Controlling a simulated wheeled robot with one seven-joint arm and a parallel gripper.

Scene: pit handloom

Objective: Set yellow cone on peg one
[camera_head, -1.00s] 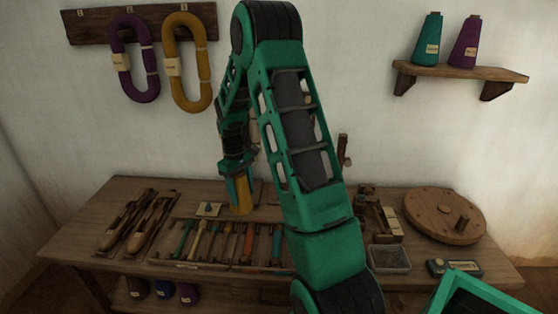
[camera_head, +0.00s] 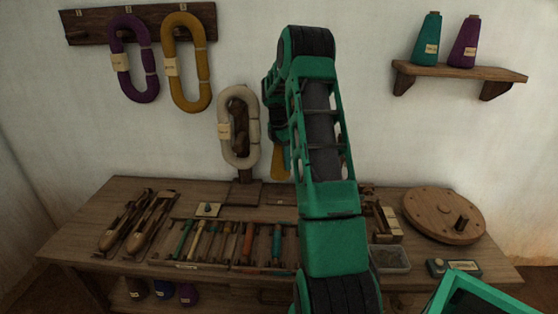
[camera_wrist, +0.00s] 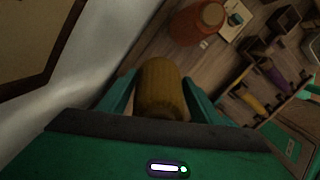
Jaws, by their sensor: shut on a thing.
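The yellow cone (camera_wrist: 160,88) is between the fingers of my gripper (camera_wrist: 158,84) in the wrist view, held off the table. In the head view, part of the yellow cone (camera_head: 280,162) shows left of my arm, near the back of the table; the arm hides the rest and most of the gripper. A small plate with a short peg and a pale card (camera_head: 208,209) sits at the table's back left. I cannot tell which peg is peg one.
An orange-brown rounded object (camera_wrist: 197,22) stands beyond the held cone. A white yarn hank (camera_head: 239,126) hangs on a stand at the table's back. A tray of coloured sticks (camera_head: 225,243) lies in front. A round wooden disc (camera_head: 443,215) lies at right.

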